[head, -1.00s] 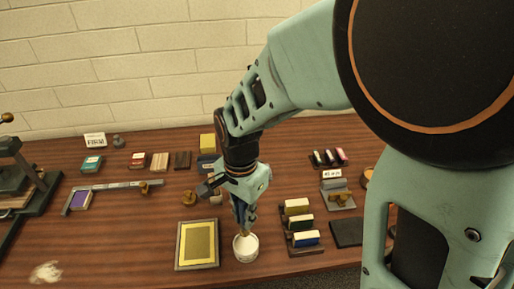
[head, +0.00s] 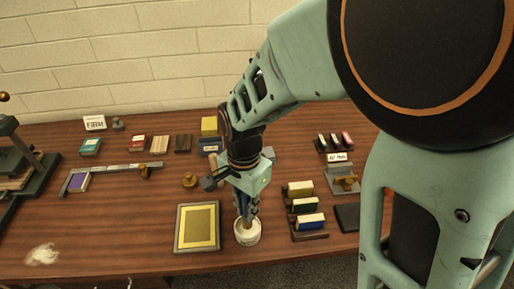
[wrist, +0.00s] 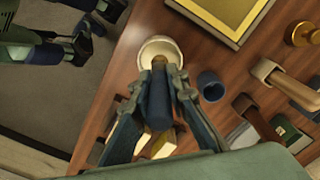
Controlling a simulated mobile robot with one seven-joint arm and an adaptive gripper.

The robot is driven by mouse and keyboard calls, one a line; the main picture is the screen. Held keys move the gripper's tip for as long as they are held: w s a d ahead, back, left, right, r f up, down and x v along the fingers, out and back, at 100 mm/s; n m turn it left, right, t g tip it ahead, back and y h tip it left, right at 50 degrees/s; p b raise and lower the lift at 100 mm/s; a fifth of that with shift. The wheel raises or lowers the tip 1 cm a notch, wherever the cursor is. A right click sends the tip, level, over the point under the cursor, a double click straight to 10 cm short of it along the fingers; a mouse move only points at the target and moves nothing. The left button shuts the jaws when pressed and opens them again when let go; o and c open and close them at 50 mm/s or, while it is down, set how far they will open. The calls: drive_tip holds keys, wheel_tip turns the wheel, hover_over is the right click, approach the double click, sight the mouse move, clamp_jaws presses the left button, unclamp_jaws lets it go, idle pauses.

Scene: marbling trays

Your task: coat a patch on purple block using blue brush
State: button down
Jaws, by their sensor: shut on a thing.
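The purple block (head: 79,183) sits at the left end of a grey angled rail (head: 118,168) in the head view. My gripper (wrist: 165,80) is shut on the blue brush (wrist: 157,105), whose dark blue handle shows between the fingers in the wrist view. The brush points down into a round white cup (head: 247,236). The cup also shows in the wrist view (wrist: 147,50).
A framed yellow tray (head: 181,229) stands just left of the cup. A rack of several brush-like blocks (head: 310,236) stands close on the right. A brass knob (head: 190,180) lies behind. A small blue cylinder (wrist: 211,86) stands beside my gripper. The front-left table is mostly clear.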

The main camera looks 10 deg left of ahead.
drive_tip(key=shift+f+b, duration=0.35)
drive_tip(key=shift+f, duration=0.25)
idle(1.5)
wheel_tip(320, 180, up, 7)
drive_tip(key=p, duration=0.6)
drive_tip(key=shift+r, duration=0.1)
idle(0.8)
